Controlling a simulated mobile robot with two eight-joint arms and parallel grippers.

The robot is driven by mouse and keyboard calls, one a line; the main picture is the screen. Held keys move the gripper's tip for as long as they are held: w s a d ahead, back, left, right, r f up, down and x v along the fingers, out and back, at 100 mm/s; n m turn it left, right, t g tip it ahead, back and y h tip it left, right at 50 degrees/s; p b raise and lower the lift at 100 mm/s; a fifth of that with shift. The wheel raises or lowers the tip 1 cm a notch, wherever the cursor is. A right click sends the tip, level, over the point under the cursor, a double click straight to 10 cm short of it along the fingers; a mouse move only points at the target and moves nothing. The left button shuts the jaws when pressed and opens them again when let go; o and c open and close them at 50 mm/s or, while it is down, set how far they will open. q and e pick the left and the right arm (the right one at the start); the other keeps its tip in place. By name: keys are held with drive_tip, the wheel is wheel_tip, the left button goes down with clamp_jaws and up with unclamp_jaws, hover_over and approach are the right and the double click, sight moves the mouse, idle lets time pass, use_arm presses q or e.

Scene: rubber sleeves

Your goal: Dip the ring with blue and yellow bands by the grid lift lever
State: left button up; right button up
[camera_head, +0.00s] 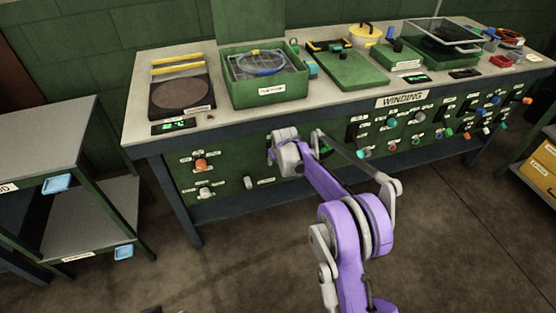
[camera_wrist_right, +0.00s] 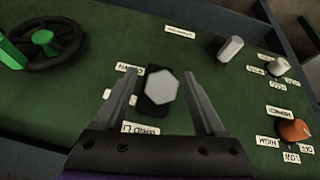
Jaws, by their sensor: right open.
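In the head view my right gripper (camera_head: 285,146) hides that knob. A white lever (camera_wrist_right: 229,48) stands beside it; I cannot read which control is the grid lift lever. My left gripper is not in view.
An orange knob (camera_wrist_right: 294,130), a grey knob (camera_wrist_right: 278,65) and a black handwheel (camera_wrist_right: 55,40) flank the gripper on the panel. More knobs fill the panel's right half. A shelf cart (camera_head: 50,135) stands at the left. The floor in front is clear.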

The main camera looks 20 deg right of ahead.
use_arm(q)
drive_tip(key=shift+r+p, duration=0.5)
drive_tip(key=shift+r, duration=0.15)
use_arm(e)
drive_tip(key=v, duration=0.8)
drive_tip(key=shift+r, duration=0.2)
drive_tip(key=shift+s, duration=0.1)
drive_tip(key=s+a+r, duration=0.1)
drive_tip(key=s+r, duration=0.3)
drive_tip(key=s, duration=0.6)
drive_tip(key=s+r, duration=0.4)
drive_tip(key=s, duration=0.7)
drive_tip(key=s+a+f+m+g, duration=0.1)
drive_tip(key=s+f, duration=0.2)
drive_tip(key=s, duration=0.8)
drive_tip(key=s+f+m, duration=0.1)
drive_tip(key=s+f, duration=0.2)
drive_tip(key=s, duration=0.8)
use_arm(q)
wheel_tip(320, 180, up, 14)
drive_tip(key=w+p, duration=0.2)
drive_tip(key=p, duration=1)
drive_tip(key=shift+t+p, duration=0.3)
drive_tip(key=shift+p, duration=0.1)
use_arm(e)
wheel_tip(320, 180, up, 14)
drive_tip(key=w, duration=0.2)
drive_tip(key=shift+r+t+y, duration=0.15)
drive_tip(key=shift+t+y, duration=0.15)
